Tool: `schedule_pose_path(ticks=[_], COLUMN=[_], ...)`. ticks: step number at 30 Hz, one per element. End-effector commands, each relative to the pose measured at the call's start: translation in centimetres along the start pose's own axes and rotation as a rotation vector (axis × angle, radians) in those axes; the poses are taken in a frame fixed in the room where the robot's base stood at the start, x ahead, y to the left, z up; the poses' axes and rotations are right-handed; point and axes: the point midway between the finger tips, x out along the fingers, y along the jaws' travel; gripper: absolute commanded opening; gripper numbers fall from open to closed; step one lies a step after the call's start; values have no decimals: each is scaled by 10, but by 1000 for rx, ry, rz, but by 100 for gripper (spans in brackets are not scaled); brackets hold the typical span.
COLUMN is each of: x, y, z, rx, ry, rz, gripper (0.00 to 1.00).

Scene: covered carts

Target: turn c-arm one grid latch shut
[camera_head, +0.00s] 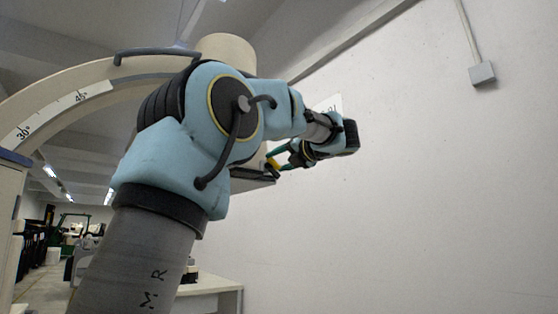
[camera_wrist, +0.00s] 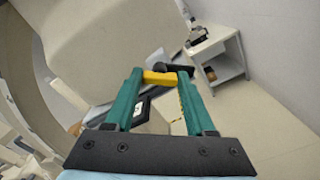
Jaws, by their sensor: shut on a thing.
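The c-arm (camera_head: 75,83) is a large beige arc with angle marks, behind my arm in the head view. Its beige housing (camera_wrist: 115,45) fills the upper left of the wrist view. The latch (camera_wrist: 160,78) shows as a small yellow piece with dark parts beside it, at the edge of the housing. My gripper (camera_wrist: 161,73) has green fingers and is shut on the yellow latch, one finger at each side. In the head view the yellow latch (camera_head: 271,164) is small, and my arm hides much of the housing. I cannot tell the latch's exact angle.
A white table (camera_head: 215,291) stands low by the wall; in the wrist view a white table (camera_wrist: 212,48) carries a dark device. The plain wall on the right has a small grey box (camera_head: 482,73). Floor beside the table is clear.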

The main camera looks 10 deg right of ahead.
Motion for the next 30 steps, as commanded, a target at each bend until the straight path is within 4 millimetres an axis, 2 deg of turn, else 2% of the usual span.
schedule_pose_path(ticks=[18, 30], x=[0, 0], y=[-2, -3], z=[1, 0], rx=[582, 854], ry=[-1, -2], rz=[-1, 0], gripper=[0, 0])
